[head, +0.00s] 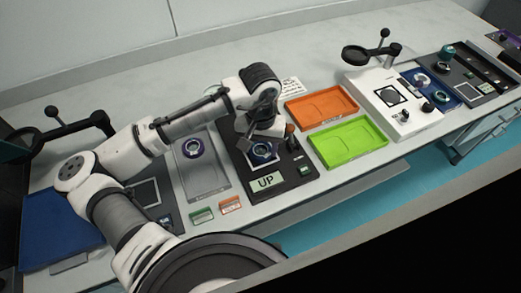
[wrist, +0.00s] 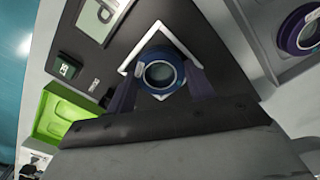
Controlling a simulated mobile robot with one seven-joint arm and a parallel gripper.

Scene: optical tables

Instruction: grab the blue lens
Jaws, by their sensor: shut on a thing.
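The blue lens (wrist: 161,73), a blue ring around clear glass, sits within a white square outline on a dark board (head: 292,178) with an "UP" label. In the head view the lens (head: 262,151) is just below my gripper (head: 262,138). In the wrist view my gripper (wrist: 160,84) has one dark finger on each side of the lens, and it is shut on it. I cannot tell whether the lens is lifted off the board. A purple-ringed lens (head: 192,147) lies on the grey tray (head: 204,180) to the left.
An orange tray (head: 322,105) and a green tray (head: 348,145) lie to the right. Beyond them are a white device (head: 391,103), a magnifier on a stand (head: 355,54) and more parts. Small green and orange boxes (head: 230,206) lie near the front edge.

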